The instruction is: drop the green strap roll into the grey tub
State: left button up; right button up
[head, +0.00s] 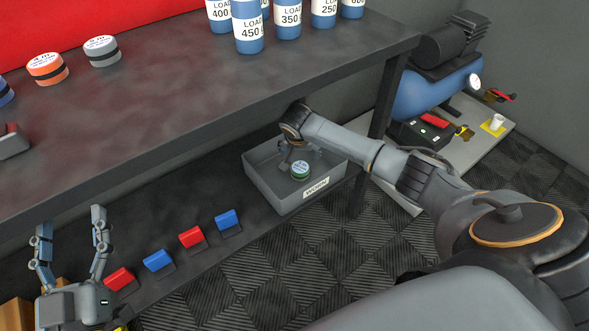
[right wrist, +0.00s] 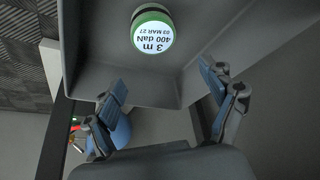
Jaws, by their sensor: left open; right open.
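The green strap roll (head: 300,172) is inside the grey tub (head: 262,181), which is labelled WORN and stands on the lower shelf. In the right wrist view the roll (right wrist: 153,31) shows its white top reading 3 m, 400 daN, inside the tub (right wrist: 100,40). My right gripper (head: 291,150) is over the tub, close to the roll; in the right wrist view its fingers (right wrist: 165,92) are spread with nothing between them, apart from the roll. My left gripper (head: 70,232) is open and empty at the lower left, in front of the bench.
The bench top (head: 180,85) overhangs the shelf. It bears an orange roll (head: 47,69), a grey roll (head: 102,51) and several blue load cylinders (head: 247,28). Red and blue blocks (head: 158,261) line the shelf edge. A blue compressor (head: 437,90) stands at the right; the checkered floor (head: 260,270) is clear.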

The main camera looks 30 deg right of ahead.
jog(key=v, duration=0.7)
jog(key=shift+r, duration=0.25)
